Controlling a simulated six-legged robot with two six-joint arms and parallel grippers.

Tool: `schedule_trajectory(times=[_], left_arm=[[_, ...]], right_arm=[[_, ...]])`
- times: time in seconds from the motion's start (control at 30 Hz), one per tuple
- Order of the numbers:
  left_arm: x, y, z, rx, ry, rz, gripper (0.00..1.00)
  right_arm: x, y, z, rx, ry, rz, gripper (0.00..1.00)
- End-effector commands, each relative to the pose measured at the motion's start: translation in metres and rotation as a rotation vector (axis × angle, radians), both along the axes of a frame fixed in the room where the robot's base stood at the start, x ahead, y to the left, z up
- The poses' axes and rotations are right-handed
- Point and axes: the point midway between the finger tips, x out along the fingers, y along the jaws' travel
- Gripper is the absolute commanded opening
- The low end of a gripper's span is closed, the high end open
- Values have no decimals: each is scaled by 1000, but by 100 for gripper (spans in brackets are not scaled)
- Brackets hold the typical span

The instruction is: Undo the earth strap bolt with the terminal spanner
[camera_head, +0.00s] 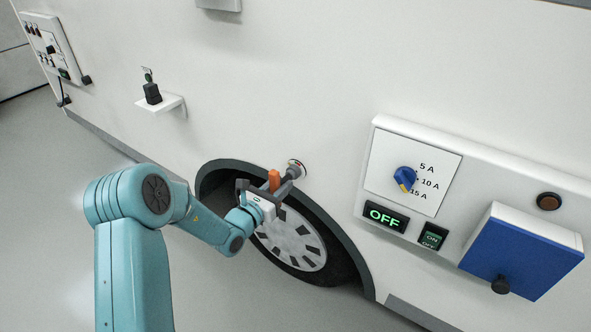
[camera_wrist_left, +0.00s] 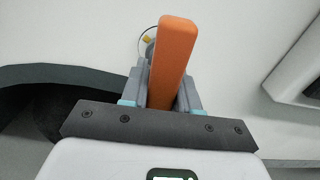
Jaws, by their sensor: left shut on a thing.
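The terminal spanner (camera_head: 274,180) has an orange handle and is in my left gripper (camera_head: 273,187), in front of the wall above the wheel. In the left wrist view the orange handle (camera_wrist_left: 173,55) stands up between the two grey fingers, and the left gripper (camera_wrist_left: 163,88) is shut on it. A small round fitting (camera_head: 298,165) on the wall, probably the earth strap bolt, is right by the gripper. The spanner's working end is hidden, so I cannot tell whether it touches the bolt. A small yellow piece with a thin dark loop (camera_wrist_left: 148,39) shows behind the handle. My right gripper is not in view.
The wheel (camera_head: 292,240) and its dark arch lie just below the gripper. A control panel (camera_head: 413,168) with a blue knob, an OFF display and a blue box (camera_head: 520,258) projects at the right. A small white shelf (camera_head: 172,103) holds a dark object at the upper left.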

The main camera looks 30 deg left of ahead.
Motion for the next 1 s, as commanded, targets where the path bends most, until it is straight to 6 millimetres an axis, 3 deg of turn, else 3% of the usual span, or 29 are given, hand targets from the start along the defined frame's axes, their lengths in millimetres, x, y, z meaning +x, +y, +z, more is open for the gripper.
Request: schedule_trajectory(times=[0.2, 1.0], left_arm=[[0, 0, 2, -150, 10, 0, 0], [-30, 3, 1, -147, 9, 0, 0]], right_arm=[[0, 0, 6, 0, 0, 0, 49], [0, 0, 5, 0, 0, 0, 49]])
